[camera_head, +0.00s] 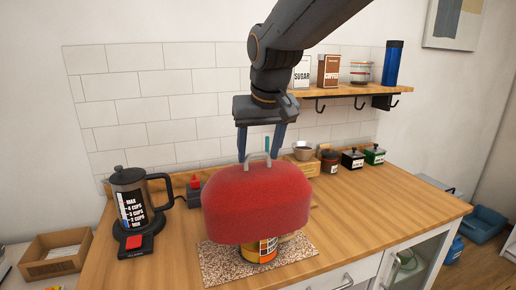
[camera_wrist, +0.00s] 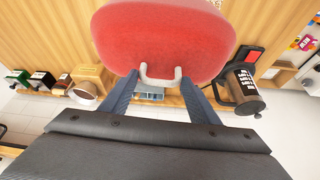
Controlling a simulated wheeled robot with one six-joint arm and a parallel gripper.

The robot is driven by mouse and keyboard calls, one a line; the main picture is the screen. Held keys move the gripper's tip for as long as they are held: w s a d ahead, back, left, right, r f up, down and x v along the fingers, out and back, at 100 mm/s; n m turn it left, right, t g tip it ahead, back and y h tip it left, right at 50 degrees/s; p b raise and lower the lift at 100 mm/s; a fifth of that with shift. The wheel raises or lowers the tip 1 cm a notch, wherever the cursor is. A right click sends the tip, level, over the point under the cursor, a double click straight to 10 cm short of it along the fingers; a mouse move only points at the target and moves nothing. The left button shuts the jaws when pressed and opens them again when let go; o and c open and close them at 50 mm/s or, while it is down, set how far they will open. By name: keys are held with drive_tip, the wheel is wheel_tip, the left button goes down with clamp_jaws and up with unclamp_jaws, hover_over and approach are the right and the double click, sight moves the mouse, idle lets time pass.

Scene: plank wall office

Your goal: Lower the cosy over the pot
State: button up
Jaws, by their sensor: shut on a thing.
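The red cosy (camera_head: 255,205) hangs upright from my gripper (camera_head: 260,157), which is shut on the pale loop handle on its top. In the wrist view the cosy (camera_wrist: 165,38) and its loop sit between the tips of my gripper (camera_wrist: 160,77). The pot (camera_head: 260,250), with a yellow, black and orange pattern, stands below it on a speckled mat (camera_head: 218,262). Only the pot's lower part and a bit of its side show. The cosy hides the rest, so I cannot tell whether its rim is around the pot or just above it.
A coffee press (camera_head: 130,198) stands on the counter at left, beside a cardboard box (camera_head: 55,257). A cup (camera_head: 303,150) and several jars (camera_head: 352,159) line the back. A wall shelf (camera_head: 350,90) is at upper right. The counter's right side (camera_head: 390,200) is clear.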

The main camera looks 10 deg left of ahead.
drive_tip(key=shift+f+b, duration=2.6)
drive_tip(key=shift+f, duration=2.9)
drive_tip(key=o, duration=1.5)
